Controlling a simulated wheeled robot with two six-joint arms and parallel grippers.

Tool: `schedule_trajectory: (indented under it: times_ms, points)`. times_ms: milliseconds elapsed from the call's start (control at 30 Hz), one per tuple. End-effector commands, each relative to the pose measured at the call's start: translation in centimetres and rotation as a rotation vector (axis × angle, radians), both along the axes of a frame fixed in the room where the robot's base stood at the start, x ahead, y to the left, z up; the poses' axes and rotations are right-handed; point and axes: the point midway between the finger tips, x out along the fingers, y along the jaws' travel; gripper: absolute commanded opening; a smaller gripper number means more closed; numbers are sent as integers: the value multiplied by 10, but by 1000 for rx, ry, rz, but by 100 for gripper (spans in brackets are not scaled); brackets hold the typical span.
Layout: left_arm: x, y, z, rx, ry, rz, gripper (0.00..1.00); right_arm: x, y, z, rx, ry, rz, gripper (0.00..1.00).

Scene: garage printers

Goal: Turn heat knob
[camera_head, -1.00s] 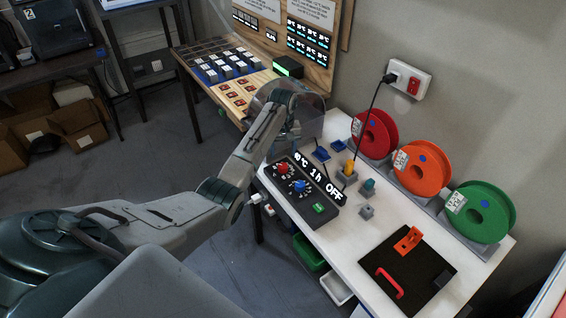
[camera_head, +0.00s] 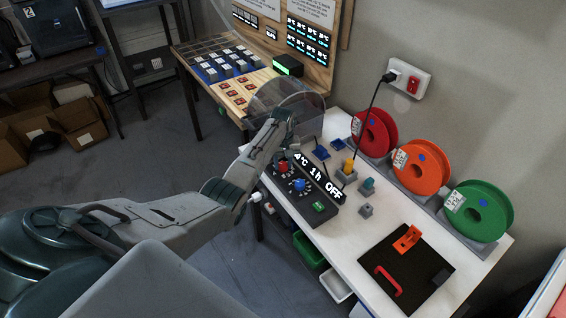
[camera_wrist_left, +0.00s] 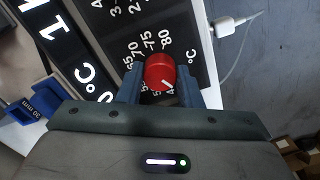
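The heat knob (camera_head: 283,167) is a red round knob on the dark control panel (camera_head: 323,225), beside a blue knob (camera_head: 299,185). In the left wrist view the red knob (camera_wrist_left: 160,72) sits between the two fingers of my left gripper (camera_wrist_left: 160,88), which are close against its sides. A scale in °C runs around it, and its white mark points toward the low end near the gripper. My left gripper (camera_head: 279,160) is over the panel's far end in the head view. The temperature display (camera_head: 302,159) is partly hidden by it. My right gripper is not in view.
A green button (camera_head: 319,207) and an OFF display are on the same panel. Red, orange and green spools (camera_head: 483,211) line the wall. Small holders and a black mat (camera_head: 400,262) with a red handle are on the white table. A clear curved cover (camera_head: 290,100) stands behind the gripper.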

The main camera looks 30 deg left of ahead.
Motion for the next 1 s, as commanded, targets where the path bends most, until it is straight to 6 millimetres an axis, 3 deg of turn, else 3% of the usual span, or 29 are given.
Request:
schedule_trajectory:
  times_ms: [367,1000]
  points:
    - [0,0,2,0,1,-66,9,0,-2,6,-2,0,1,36]
    - [0,0,2,0,0,-457,9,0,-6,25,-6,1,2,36]
